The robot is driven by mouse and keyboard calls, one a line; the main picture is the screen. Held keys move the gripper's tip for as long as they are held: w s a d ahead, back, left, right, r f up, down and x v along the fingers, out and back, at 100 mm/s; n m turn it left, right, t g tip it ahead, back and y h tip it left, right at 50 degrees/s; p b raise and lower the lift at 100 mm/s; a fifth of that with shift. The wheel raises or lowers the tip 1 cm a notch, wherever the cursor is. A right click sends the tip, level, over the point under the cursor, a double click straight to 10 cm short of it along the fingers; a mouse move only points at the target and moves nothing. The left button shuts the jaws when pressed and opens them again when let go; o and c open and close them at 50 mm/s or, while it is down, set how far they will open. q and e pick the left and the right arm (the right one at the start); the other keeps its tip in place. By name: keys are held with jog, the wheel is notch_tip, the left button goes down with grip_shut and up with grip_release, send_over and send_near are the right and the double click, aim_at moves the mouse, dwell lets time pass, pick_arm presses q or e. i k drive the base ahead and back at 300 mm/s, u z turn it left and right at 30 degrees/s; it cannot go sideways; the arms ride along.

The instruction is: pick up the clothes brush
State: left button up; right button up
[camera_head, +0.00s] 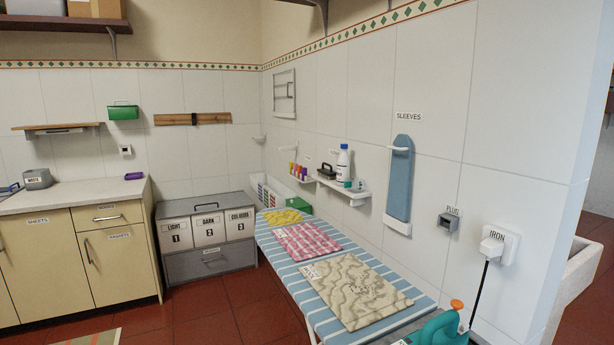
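A small dark block with a raised handle-like top (327,171) sits on a white wall shelf (352,195) at the right wall. It may be the clothes brush, but it is too small to be sure. Neither of my grippers shows in the head view.
A blue-striped ironing board (309,282) with folded cloths runs below the shelf. A teal iron (440,330) is at its near end. A sleeve board (400,178) hangs on the right wall. Laundry bins (207,230) stand at the back. Red tiled floor (215,318) is clear between cabinet and board.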

aim_at(327, 174)
jog(key=u, duration=0.9)
jog(key=i, duration=3.05)
jog(key=z, duration=2.85)
